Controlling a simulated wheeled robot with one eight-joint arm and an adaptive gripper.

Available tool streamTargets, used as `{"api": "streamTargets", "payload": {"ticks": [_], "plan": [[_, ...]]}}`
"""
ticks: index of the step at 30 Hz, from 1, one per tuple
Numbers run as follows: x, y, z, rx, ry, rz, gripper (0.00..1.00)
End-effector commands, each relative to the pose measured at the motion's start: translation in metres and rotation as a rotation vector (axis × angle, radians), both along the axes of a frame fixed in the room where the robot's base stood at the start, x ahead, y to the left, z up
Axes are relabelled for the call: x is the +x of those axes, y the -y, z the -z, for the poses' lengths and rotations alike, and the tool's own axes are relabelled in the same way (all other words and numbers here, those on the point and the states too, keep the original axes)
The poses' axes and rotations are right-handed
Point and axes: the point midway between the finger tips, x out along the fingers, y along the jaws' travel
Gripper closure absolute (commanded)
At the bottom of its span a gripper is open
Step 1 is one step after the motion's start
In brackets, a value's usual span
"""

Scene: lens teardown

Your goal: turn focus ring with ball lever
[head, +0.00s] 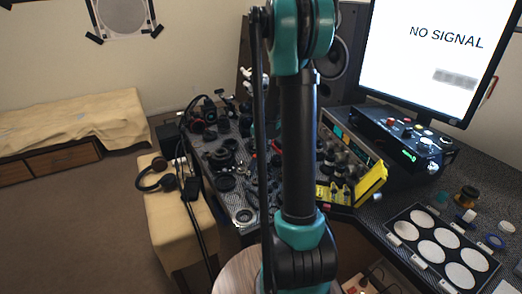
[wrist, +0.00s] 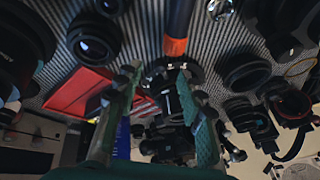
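My gripper (wrist: 158,80) shows in the wrist view with its two green fingers spread apart. It is open, and nothing is clearly pinched between the tips. A dark round part with small metal fittings (wrist: 170,73) lies between and beyond the fingertips; I cannot tell whether it is the focus ring. A dark rod with an orange end (wrist: 175,44) reaches down to it from the top. I cannot make out the ball lever for certain. In the head view my arm hides the gripper and part of the bench.
Several dark lens parts surround the fingers, including a lens barrel (wrist: 92,46) and a ring (wrist: 246,72). A red mat piece (wrist: 75,92) lies at left. In the head view, a monitor (head: 440,50), a yellow tray (head: 370,184) and a white-disc panel (head: 401,229) stand right.

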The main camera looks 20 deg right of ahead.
Motion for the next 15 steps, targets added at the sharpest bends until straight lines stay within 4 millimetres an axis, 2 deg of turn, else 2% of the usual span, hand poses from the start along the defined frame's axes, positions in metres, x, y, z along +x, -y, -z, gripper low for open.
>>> {"api": "streamTargets", "payload": {"ticks": [9,15], "plan": [[-0.021,-0.005,-0.046,0.0,0.0,0.0,0.61],[-0.031,-0.007,-0.069,0.0,0.0,0.0,0.61]]}}
